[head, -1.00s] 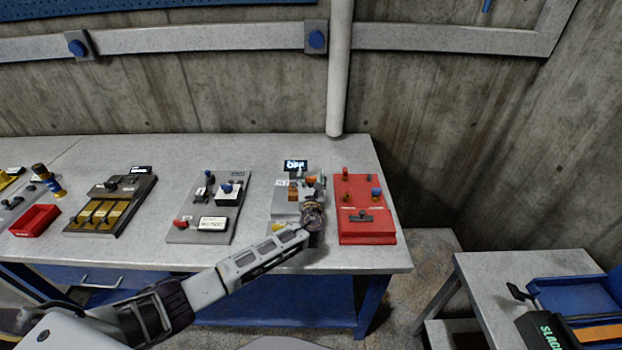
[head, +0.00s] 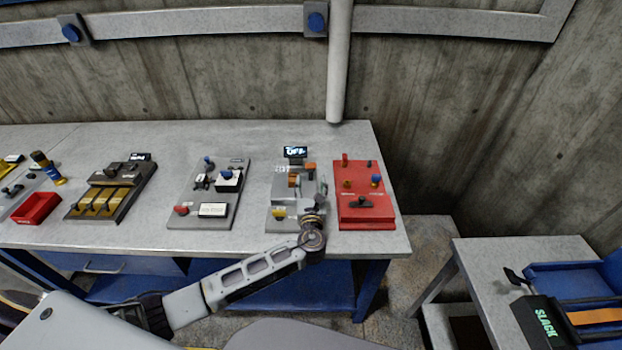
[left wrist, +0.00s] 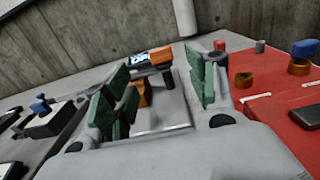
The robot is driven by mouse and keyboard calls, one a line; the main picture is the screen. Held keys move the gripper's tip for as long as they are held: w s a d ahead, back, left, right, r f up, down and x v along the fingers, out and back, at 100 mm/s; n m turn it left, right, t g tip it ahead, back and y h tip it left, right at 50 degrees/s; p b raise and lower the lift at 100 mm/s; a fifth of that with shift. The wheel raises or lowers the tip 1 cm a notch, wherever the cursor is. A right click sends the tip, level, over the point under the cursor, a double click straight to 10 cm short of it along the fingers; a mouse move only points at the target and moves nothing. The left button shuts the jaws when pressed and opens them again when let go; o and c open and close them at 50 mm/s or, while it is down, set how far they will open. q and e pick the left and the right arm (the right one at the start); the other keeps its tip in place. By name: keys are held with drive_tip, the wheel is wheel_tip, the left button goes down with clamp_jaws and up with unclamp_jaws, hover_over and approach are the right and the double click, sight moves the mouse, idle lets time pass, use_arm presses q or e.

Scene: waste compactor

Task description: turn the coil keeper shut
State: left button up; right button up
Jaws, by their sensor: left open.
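A grey panel (head: 281,211) on the bench carries a small lit display (head: 295,152), an orange part (head: 309,166), a brown-orange block (head: 293,180) and a yellow part (head: 278,212). I cannot tell for certain which part is the coil keeper. My left gripper (head: 314,202) is over the right front of this panel. In the left wrist view its green-padded fingers (left wrist: 158,88) are apart. The orange part (left wrist: 153,56) and brown-orange block (left wrist: 145,95) show between and beyond them, with nothing seen gripped. My right gripper is not in view.
A red panel (head: 352,213) with knobs stands close on the right. Another grey panel (head: 182,220) and a brown panel (head: 80,213) lie left, with a red tray (head: 36,208). The bench front (head: 255,240) is clear. A side table (head: 485,250) stands at right.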

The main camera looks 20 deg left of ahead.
use_arm(q)
drive_tip(key=shift+s+d, duration=0.2)
drive_tip(key=shift+s, duration=0.45)
